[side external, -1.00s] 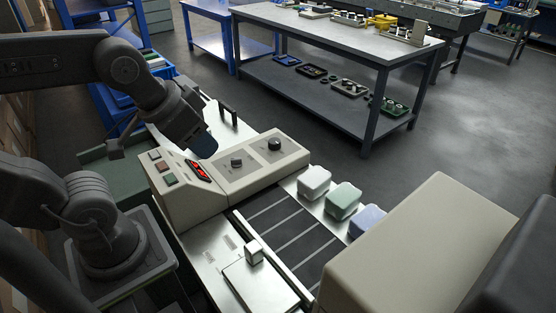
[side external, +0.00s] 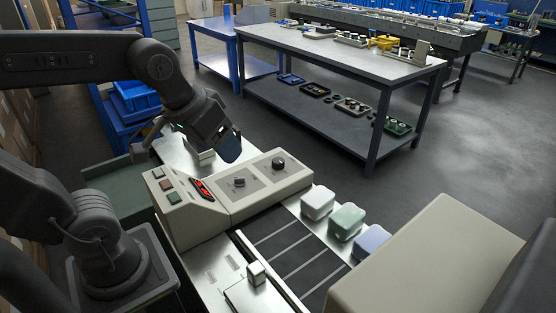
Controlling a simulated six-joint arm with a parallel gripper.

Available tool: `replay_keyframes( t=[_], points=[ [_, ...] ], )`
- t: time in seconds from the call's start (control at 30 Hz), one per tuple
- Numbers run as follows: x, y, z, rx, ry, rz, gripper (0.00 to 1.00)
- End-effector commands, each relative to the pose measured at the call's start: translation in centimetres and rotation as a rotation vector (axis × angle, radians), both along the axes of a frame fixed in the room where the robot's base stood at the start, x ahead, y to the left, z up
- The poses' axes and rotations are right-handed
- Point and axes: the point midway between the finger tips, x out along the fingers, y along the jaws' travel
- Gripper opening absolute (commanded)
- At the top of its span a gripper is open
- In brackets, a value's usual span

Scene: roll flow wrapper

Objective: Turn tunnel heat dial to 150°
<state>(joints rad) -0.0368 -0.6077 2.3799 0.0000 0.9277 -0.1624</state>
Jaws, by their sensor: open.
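The cream control panel (side external: 245,198) stands on the metal machine bed. Two dark round dials sit on its top: one near the middle (side external: 239,182) and one towards the right end (side external: 278,163). I cannot read their labels or settings, so I cannot tell which is the tunnel heat dial. My gripper (side external: 229,150) hangs above and behind the panel, up and slightly left of the middle dial, apart from both dials. Its jaws are open and I see nothing between them.
Several buttons (side external: 168,185) line the panel's left end. White, green and blue rounded packs (side external: 346,221) lie beside the dark slatted conveyor (side external: 296,250). A large cream housing (side external: 430,260) fills the lower right. A grey workbench (side external: 345,50) stands behind, across open floor.

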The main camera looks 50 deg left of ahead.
Motion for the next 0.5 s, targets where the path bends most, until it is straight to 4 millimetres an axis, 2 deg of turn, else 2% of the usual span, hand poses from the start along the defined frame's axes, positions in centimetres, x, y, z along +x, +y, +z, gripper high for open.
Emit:
replay_keyframes(
  t=[0.03,0.13,0.27,0.37,0.5],
  points=[
    [1.8,0.6,0.4,-0.03,0.028,0.084,0.69],
    [5.5,1.9,1.0,-0.098,0.076,0.28,0.69],
    [10.4,4.2,0.8,-0.18,0.133,0.543,0.69],
    [14.1,6.2,-0.1,-0.235,0.173,0.749,0.69],
    [18.9,9.5,-2.5,-0.3,0.225,1.043,0.69]
  ],
)
